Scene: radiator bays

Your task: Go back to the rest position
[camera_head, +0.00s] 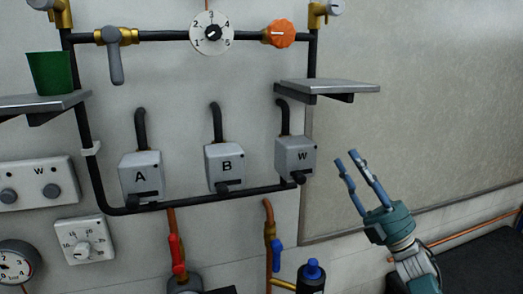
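My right gripper (360,170) is at the lower right, in front of the pale panel. Its two blue fingers point up and to the left, with a gap between them and nothing held. My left gripper does not show.
Boxes A (141,179) and B (224,165) hang on the wall piping. A right shelf (335,86) juts out above the gripper and looks bare. A green cup (50,72) stands on the left shelf (40,103). A dark bottle (311,277) stands low, left of my arm.

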